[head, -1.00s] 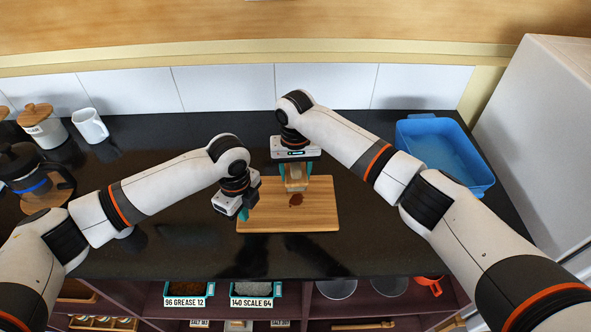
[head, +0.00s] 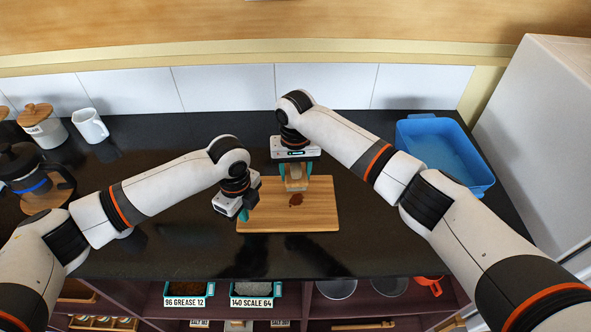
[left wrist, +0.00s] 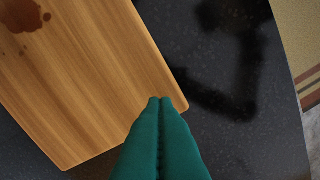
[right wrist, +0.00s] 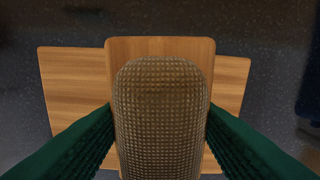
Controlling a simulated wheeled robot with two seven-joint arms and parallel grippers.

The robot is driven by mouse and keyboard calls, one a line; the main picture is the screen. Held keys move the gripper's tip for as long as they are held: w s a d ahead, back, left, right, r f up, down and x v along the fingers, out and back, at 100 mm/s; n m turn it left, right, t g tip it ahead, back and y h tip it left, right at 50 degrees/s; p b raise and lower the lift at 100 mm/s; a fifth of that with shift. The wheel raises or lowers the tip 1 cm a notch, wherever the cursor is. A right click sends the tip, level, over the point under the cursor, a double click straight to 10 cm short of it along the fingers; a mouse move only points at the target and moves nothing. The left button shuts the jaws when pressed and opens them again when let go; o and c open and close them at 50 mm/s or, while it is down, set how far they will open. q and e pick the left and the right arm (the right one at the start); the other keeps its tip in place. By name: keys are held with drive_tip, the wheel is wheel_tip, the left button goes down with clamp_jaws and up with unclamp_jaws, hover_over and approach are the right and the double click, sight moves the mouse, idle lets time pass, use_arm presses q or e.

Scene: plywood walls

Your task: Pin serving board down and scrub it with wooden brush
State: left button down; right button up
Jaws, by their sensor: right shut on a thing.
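The wooden serving board (head: 315,215) lies flat on the dark counter, with a dark brown stain (head: 296,199) on it. The board and stain also show in the left wrist view (left wrist: 95,75). My left gripper (head: 243,214) is at the board's left part; its teal fingers are together with nothing between them and their tips are over the board near a corner (left wrist: 168,102). My right gripper (head: 296,178) is shut on the wooden brush (head: 296,184), behind the stain at the board's far side. In the right wrist view the brush (right wrist: 160,115) hides the board's middle.
A blue tub (head: 440,150) stands at the back right. A white mug (head: 90,126), a lidded canister (head: 42,126) and a French press (head: 30,175) stand at the left. Labelled trays (head: 188,290) sit on the shelf below. Counter in front of the board is clear.

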use_arm(q)
drive_tip(key=shift+f, duration=0.7)
drive_tip(key=shift+s+f, duration=0.15)
idle(0.7)
use_arm(e)
drive_tip(key=shift+f, duration=0.2)
use_arm(q)
drive_tip(key=shift+s+f, duration=0.1)
use_arm(e)
drive_tip(key=shift+f, duration=1.85)
drive_tip(key=shift+s, duration=0.1)
